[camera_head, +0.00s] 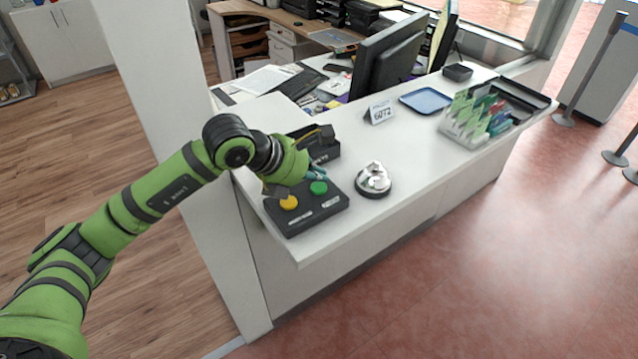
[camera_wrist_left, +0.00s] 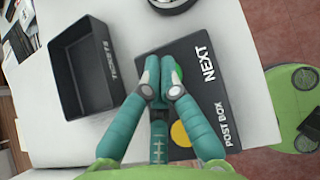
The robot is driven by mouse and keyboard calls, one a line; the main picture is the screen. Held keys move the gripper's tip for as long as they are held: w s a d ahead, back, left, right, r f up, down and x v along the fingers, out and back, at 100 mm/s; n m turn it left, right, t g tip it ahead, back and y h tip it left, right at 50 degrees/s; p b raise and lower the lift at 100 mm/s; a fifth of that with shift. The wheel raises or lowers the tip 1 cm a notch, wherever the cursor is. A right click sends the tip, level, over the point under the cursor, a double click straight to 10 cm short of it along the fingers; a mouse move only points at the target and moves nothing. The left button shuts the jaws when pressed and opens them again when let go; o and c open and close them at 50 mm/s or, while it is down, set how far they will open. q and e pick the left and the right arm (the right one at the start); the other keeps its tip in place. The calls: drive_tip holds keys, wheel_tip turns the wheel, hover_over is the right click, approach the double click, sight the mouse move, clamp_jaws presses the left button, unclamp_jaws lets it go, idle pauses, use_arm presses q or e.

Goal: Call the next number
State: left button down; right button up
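A dark button box (camera_head: 322,208) lies on the white counter near its front corner. It carries a green button (camera_head: 318,188) and a yellow button (camera_head: 289,202). In the left wrist view, the box (camera_wrist_left: 208,98) reads "NEXT" beside the green button (camera_wrist_left: 178,73) and "POST BOX" beside the yellow button (camera_wrist_left: 180,133). My left gripper (camera_head: 318,173) is over the box. In the left wrist view its teal fingertips (camera_wrist_left: 160,78) are drawn together, empty, and partly hide the green button. I cannot tell whether they touch it. My right gripper is not in view.
A black "TICKETS" tray (camera_wrist_left: 85,70) stands beside the box. A silver object on a round dark base (camera_head: 374,180) is to its right. A number sign (camera_head: 380,113), a blue tray (camera_head: 426,101) and a leaflet holder (camera_head: 482,122) stand further along the counter.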

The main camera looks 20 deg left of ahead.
sight(316, 189)
use_arm(q)
drive_tip(key=shift+r+p, duration=1.15)
drive_tip(key=shift+r, duration=1.6)
drive_tip(key=shift+f, duration=0.1)
